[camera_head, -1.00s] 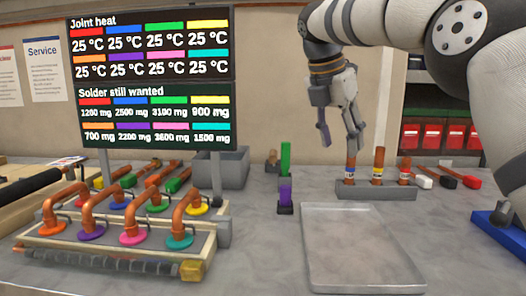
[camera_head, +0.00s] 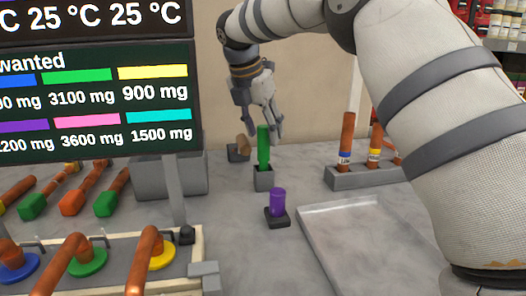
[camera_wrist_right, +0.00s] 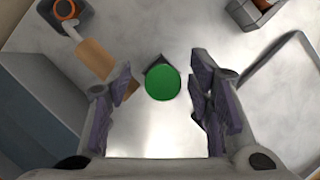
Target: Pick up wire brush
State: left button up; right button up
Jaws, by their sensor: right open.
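A green upright handle (camera_head: 263,146) stands in a small grey holder (camera_head: 264,180); it may be the wire brush, but no bristles show. In the right wrist view its round green top (camera_wrist_right: 163,83) lies between the fingers, apart from both. My right gripper (camera_head: 262,125) is open and empty, pointing down just above and around the level of this top. A tan wooden piece (camera_head: 244,144) tilts in a dark holder behind it, and also shows in the wrist view (camera_wrist_right: 95,58); I cannot tell what it is. My left gripper is not in view.
A purple cylinder (camera_head: 278,202) in a black base stands in front of the green handle. A grey bin (camera_head: 170,178) is to the left. A rack (camera_head: 362,176) with copper pipes and an empty metal tray (camera_head: 325,222) are to the right. The display board (camera_head: 95,100) stands at left.

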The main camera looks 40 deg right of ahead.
aim_at(267, 141)
jog(key=x, duration=0.4)
jog(key=shift+s, duration=0.2)
grip_shut()
